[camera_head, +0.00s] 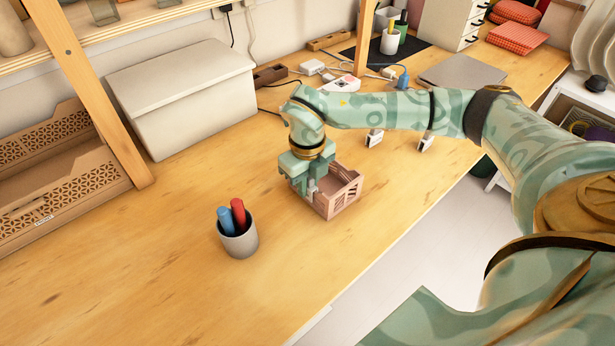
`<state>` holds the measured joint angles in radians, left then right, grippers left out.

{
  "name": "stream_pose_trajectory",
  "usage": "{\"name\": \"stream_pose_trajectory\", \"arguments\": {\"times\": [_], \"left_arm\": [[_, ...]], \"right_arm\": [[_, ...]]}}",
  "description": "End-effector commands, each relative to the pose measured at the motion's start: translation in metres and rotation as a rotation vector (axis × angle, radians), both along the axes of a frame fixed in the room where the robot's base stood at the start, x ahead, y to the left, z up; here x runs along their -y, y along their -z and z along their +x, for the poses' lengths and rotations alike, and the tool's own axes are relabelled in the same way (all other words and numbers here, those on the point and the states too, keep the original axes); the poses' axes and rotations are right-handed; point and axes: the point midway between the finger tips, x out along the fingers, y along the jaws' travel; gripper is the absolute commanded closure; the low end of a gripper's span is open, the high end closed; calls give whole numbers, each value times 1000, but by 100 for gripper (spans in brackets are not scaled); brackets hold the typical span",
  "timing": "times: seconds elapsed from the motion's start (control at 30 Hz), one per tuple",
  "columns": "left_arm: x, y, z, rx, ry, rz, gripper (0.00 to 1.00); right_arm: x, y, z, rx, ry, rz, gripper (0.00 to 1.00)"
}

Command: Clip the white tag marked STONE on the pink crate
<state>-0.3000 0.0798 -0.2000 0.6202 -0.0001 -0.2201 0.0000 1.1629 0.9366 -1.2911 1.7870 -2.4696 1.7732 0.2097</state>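The pink crate (344,194) stands on the wooden table, right of the grey cup. My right gripper (309,187) points down at the crate's left side and hides part of its rim and interior. A small pale patch shows by its fingertips; I cannot tell whether it is a tag or part of the gripper, nor whether the fingers are open or shut. Two small white tag-like pieces, one left (375,138) and one right (424,143), lie behind the crate near the table's edge. Any lettering on them is too small to read. My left gripper is out of view.
A grey cup (239,241) with blue and red pens stands left of the crate. A white box (185,95) and a tan patterned crate (62,190) with a small label are farther left. Cables and a power strip lie behind. The front left table is clear.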

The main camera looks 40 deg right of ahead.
Motion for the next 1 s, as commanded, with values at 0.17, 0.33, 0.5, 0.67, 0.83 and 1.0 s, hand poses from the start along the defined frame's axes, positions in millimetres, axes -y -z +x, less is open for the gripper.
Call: {"name": "stream_pose_trajectory", "arguments": {"times": [0.17, 0.33, 0.5, 0.67, 0.83, 1.0], "left_arm": [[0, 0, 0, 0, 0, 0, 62], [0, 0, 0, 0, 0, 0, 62], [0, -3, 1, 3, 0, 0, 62], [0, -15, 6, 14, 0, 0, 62], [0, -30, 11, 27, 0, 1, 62], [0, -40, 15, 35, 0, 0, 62]], "right_arm": [[0, 0, 0, 0, 0, 0, 58], [0, 0, 0, 0, 0, 0, 58], [0, -10, 1, 3, 0, 0, 58], [0, -44, 1, 8, 1, 0, 58], [0, -93, 1, 8, 0, 0, 58], [0, -133, 1, 5, 1, -1, 58]]}}
